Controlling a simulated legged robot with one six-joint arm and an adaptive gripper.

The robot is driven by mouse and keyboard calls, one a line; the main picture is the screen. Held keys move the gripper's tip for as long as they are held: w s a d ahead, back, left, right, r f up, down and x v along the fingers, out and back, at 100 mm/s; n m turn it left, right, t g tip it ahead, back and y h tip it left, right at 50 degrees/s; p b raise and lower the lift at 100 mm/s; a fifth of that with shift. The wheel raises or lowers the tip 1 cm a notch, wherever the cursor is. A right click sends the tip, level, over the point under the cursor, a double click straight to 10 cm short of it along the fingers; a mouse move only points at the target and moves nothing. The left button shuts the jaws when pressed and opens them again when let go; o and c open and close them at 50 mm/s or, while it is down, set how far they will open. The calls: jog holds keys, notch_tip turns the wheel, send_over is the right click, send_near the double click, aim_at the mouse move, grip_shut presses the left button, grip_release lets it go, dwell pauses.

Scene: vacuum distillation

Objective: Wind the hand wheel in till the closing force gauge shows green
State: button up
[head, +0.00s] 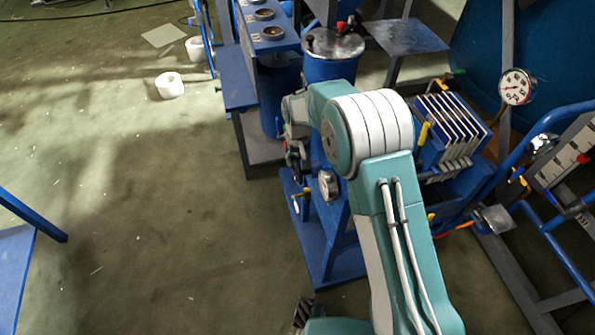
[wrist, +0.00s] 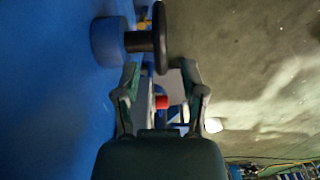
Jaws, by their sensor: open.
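In the wrist view a dark hand wheel (wrist: 161,38), seen nearly edge-on, sits on a short shaft from a round blue hub (wrist: 108,41). My gripper (wrist: 161,72) is open, its two fingers apart just below the wheel in the picture. I see nothing held; contact with the wheel cannot be told. In the head view my arm hides much of the blue machine, and the wheel cannot be made out clearly. A small round gauge (head: 328,185) on the machine is seen at a slant, its reading illegible. Which gauge shows closing force is unclear.
A white dial gauge (head: 517,87) with red marks stands at the right, near a stack of plates (head: 450,128). A blue vessel with a metal lid (head: 333,43) stands behind my arm. Blue pipes (head: 555,115) crowd the right. The floor (head: 150,200) at left is mostly clear.

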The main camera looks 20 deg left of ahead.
aim_at(297, 172)
notch_tip(297, 172, down, 7)
jog(key=shift+r, duration=0.15)
grip_shut()
